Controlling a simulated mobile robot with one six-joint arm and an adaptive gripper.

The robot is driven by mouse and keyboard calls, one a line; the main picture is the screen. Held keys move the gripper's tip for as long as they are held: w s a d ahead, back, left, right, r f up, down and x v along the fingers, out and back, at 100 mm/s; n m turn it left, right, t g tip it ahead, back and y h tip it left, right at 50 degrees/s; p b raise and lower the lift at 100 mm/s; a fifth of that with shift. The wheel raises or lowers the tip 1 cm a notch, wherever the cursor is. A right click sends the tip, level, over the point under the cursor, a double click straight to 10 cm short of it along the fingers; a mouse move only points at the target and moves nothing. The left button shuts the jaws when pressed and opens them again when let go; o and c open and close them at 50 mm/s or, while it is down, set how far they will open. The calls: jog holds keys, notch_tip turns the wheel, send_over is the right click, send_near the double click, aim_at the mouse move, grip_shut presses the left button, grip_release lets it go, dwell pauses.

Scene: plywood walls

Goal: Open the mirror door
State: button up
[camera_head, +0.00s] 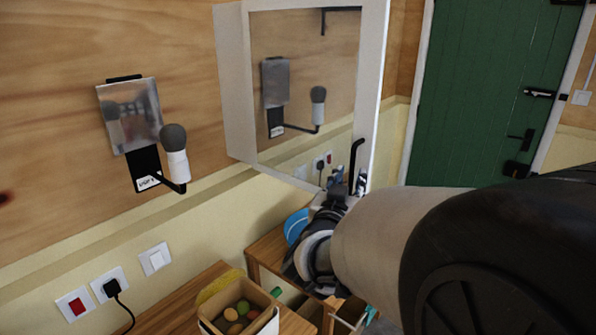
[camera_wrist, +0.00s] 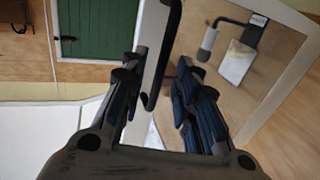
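The mirror door (camera_head: 305,95) is a mirror in a white frame on the wall cabinet at the upper middle of the head view. It fills the upper right of the wrist view (camera_wrist: 275,90). A black bar handle (camera_head: 355,158) stands at its lower right edge. My gripper (camera_head: 348,183) is at the handle's lower end. In the wrist view my gripper (camera_wrist: 160,95) has its fingers spread, with the handle (camera_wrist: 166,50) showing between them. I cannot tell whether either finger touches it. How far the door stands from the cabinet is unclear.
A wall lamp (camera_head: 174,150) is left of the cabinet. Sockets and switches (camera_head: 110,283) are below it. A box of round items (camera_head: 238,307) stands on a wooden table (camera_head: 190,318) beneath. A green door (camera_head: 490,90) is at the right.

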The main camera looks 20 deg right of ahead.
jog(key=v, duration=0.8)
jog(key=shift+s, duration=0.1)
jog(key=s+a+f+n+y, duration=0.1)
jog(key=a+f+n+y, duration=0.1)
jog(key=a+n+y, duration=0.4)
jog(key=a+f+n+y, duration=0.1)
jog(key=a+f+y, duration=0.1)
jog(key=a+y, duration=0.65)
jog(key=s+f+g+h, duration=0.1)
jog(key=s+f+g, duration=0.3)
jog(key=s, duration=0.5)
jog(key=s+f+n+g+h, duration=0.1)
jog(key=s+f+g, duration=0.2)
jog(key=s, duration=0.7)
jog(key=shift+f+n+g, duration=0.3)
jog(key=shift+f+g, duration=0.1)
jog(key=shift+g, duration=0.3)
